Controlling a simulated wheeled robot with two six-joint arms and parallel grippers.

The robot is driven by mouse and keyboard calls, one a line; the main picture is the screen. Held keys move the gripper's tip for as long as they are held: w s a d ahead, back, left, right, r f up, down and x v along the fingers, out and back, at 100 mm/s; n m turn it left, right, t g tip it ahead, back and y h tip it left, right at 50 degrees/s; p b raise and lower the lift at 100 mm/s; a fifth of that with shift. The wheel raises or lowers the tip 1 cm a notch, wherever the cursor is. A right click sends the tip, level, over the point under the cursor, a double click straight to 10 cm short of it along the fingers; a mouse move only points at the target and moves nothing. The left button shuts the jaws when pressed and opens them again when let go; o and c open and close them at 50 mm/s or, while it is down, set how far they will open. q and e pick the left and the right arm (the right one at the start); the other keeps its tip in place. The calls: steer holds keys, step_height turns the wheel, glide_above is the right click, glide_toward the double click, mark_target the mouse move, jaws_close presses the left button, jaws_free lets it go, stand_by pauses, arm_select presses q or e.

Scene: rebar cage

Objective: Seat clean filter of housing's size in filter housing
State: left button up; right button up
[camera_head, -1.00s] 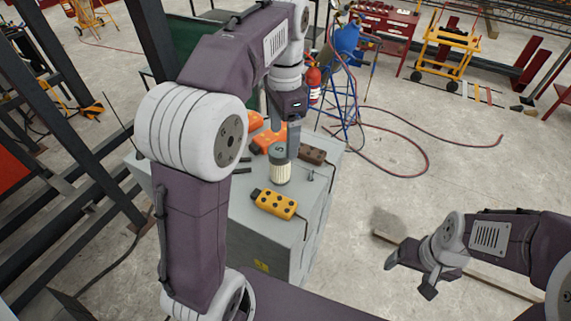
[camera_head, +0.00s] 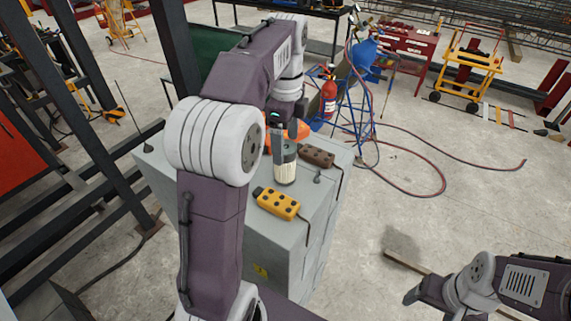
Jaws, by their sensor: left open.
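A filter (camera_head: 285,172) with a pale pleated body and a grey top marked with a letter stands upright on the grey cabinet (camera_head: 275,232). My left gripper (camera_head: 281,143) is open and points down at the filter's top. A finger overlaps the top in the picture; I cannot tell whether it touches. My left arm hides part of the cabinet top. I cannot make out a filter housing.
A yellow control box (camera_head: 277,203) with black buttons lies in front of the filter. A brown block (camera_head: 317,156) lies behind it at the right. Orange things (camera_head: 300,131) show partly behind my gripper. A fire extinguisher (camera_head: 328,95) and hoses stand beyond. Floor at the right is mostly clear.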

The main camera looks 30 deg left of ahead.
arm_select(q)
step_height(320, 180, down, 4)
steer(key=shift+f, duration=0.2)
steer(key=shift+a+f, duration=0.2)
steer(key=shift+f, duration=0.05)
steer(key=shift+d+r, duration=0.1)
steer(key=shift+d, duration=0.05)
steer(key=c, duration=0.9)
jaws_close()
steer(key=shift+r, duration=0.5)
step_height(320, 180, up, 3)
steer(key=shift+w+r, duration=0.1)
steer(key=shift+r, duration=0.1)
steer(key=s+d+r, duration=0.1)
steer(key=d+r, duration=0.5)
steer(key=d, duration=0.5)
steer(key=shift+d+r, duration=0.25)
steer(key=shift+r, duration=0.05)
